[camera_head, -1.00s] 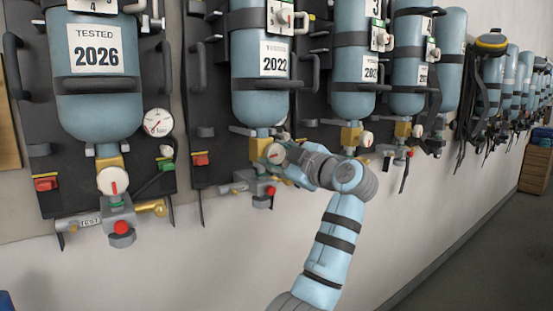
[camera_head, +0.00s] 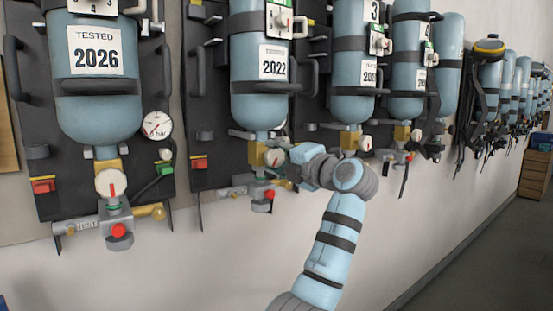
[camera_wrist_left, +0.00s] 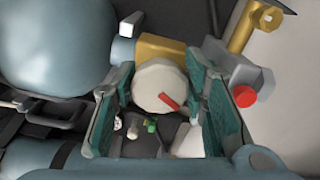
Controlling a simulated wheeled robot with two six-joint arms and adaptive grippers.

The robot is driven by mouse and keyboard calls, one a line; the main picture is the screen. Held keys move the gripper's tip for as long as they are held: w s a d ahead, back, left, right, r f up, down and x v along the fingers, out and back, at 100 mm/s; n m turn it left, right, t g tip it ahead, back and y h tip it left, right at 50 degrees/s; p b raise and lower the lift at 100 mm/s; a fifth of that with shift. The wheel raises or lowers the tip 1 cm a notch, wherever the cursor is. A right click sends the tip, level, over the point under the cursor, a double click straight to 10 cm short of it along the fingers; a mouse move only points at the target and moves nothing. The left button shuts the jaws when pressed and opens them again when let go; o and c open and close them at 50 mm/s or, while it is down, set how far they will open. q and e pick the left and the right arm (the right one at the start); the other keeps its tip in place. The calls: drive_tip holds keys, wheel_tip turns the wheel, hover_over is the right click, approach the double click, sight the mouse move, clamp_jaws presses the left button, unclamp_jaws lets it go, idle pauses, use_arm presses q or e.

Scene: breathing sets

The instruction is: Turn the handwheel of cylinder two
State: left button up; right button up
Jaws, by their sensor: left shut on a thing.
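The second cylinder from the left (camera_head: 258,100), tagged 2022, hangs upright on a dark backboard. Below it, a brass valve (camera_head: 256,150) carries a small white handwheel (camera_head: 274,157). My left gripper (camera_head: 287,160) reaches this handwheel from the right, its fingers small and partly hidden by the wrist. In the left wrist view, the two teal fingers (camera_wrist_left: 160,74) stand on either side of the white round handwheel (camera_wrist_left: 155,82), shut on it. A red mark (camera_wrist_left: 168,101) shows on its face. My right gripper is not in view.
Left stands the 2026 cylinder (camera_head: 98,100) with its own handwheel (camera_head: 111,183) and gauge (camera_head: 157,125). More cylinders hang close on the right, one with a white handwheel (camera_head: 365,143). A red knob (camera_wrist_left: 244,96) lies beside the fingers. The wall below is clear.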

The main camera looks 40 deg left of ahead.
use_arm(q)
drive_tip(key=n, duration=0.5)
drive_tip(key=shift+s+r+n, duration=0.1)
drive_tip(key=shift+n, duration=0.3)
idle(0.4)
drive_tip(key=o, duration=1.2)
drive_tip(key=shift+c, duration=0.2)
drive_tip(key=v, duration=1.2)
